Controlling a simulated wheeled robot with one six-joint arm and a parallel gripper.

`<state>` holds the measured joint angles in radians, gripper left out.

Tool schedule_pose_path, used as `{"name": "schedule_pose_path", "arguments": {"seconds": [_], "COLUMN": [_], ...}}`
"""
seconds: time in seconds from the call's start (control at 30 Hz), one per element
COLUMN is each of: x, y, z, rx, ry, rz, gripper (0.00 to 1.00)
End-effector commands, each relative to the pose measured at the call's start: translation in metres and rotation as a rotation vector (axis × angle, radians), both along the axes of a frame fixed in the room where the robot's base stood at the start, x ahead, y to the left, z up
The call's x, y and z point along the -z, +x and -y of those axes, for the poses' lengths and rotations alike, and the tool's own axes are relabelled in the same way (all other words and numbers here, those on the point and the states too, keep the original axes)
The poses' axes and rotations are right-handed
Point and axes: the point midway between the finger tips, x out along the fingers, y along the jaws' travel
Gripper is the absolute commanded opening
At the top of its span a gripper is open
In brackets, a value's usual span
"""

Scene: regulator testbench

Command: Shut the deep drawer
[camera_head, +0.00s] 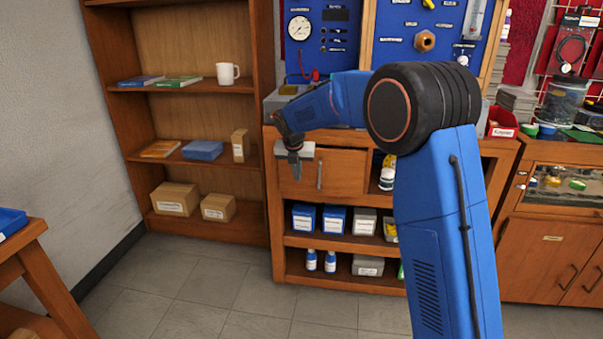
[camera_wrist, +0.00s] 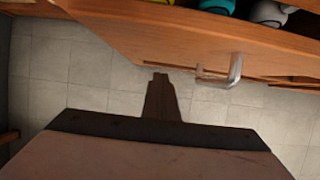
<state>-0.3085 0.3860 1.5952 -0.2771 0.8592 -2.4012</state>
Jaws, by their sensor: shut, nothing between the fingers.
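The wooden drawer (camera_head: 345,173) is in the bench's upper left bay in the head view, with an upright metal handle (camera_head: 319,176). Its wooden front also shows across the top of the wrist view (camera_wrist: 190,48), with the metal handle (camera_wrist: 233,72) right of my fingers. How far out the drawer stands I cannot tell. My gripper (camera_head: 295,173) points down in front of the left part of the drawer front, left of the handle. In the wrist view my gripper (camera_wrist: 160,76) is shut and empty, close below the wooden front. Whether it touches the front is unclear.
A bookshelf (camera_head: 262,60) with boxes and a mug (camera_head: 227,73) stands left of the bench. Lower bench shelves hold several boxes and bottles. A wooden table (camera_head: 40,262) is at the left edge. The tiled floor (camera_head: 210,290) in front is clear.

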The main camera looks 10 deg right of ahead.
Motion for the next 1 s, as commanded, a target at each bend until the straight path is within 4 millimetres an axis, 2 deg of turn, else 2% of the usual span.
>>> {"name": "schedule_pose_path", "arguments": {"seconds": [0.07,0.5,0.73,0.87,1.0], "x": [0.0,-0.071,-0.09,-0.09,-0.084], "y": [-0.008,-0.034,-0.041,-0.045,-0.056], "z": [-0.011,-0.017,-0.019,-0.007,0.028], "rx": [-0.001,0.001,0.002,0.057,0.244], "ry": [0.0,0.001,0.002,0.045,0.191], "rz": [0.0,0.002,0.001,-0.002,-0.003], "gripper": [0.0,0.0,0.0,0.0,0.0]}}
